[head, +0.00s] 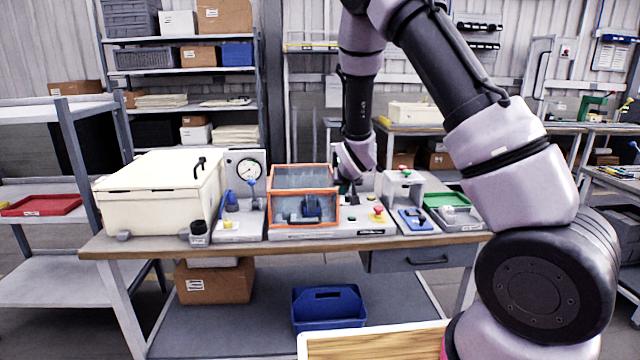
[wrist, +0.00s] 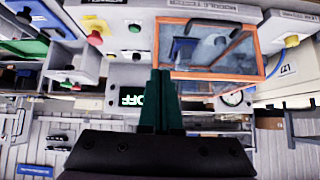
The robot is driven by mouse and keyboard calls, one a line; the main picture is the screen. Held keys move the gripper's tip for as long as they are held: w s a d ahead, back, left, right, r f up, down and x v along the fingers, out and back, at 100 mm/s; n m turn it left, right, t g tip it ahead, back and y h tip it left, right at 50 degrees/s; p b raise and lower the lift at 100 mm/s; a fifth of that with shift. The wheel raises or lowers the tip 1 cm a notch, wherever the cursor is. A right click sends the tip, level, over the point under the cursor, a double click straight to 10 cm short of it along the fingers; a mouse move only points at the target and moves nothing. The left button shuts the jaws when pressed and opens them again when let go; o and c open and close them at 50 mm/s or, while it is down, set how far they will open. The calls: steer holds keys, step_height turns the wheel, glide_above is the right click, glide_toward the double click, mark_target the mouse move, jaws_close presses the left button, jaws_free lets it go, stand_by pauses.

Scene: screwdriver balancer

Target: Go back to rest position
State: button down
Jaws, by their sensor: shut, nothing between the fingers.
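My gripper (wrist: 160,85) shows in the wrist view with its two dark green fingers together and nothing between them. The same orange-framed box (wrist: 262,60) is beside the fingers in the wrist view. I cannot tell whether the fingers touch anything.
The workbench (head: 300,246) also holds a cream lidded case (head: 150,200), a gauge (head: 247,170), a red button (head: 378,210), a blue device (head: 415,219) and a green tray (head: 446,199). A blue tote (head: 328,310) sits on the lower shelf. Shelving stands behind.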

steer(key=s+d+r+m+g, duration=0.1)
steer(key=s+d+r, duration=0.2)
steer(key=s+r, duration=0.3)
steer(key=s+d+r+m+y, duration=0.1)
steer(key=s+d+r, duration=0.15)
steer(key=r, duration=0.55)
steer(key=s+d+r+m+g, duration=0.1)
steer(key=s+d+r, duration=0.1)
steer(key=s+r, duration=0.4)
steer(key=s+d+r, duration=0.1)
steer(key=s+r, duration=0.3)
steer(key=s, duration=0.6)
steer(key=s+d+r, duration=0.1)
steer(key=s+r, duration=0.4)
steer(key=s, duration=0.5)
steer(key=shift+d+m+y, duration=0.2)
steer(key=shift+m+y, duration=0.1)
steer(key=shift+y, duration=0.1)
steer(key=shift+w, duration=0.1)
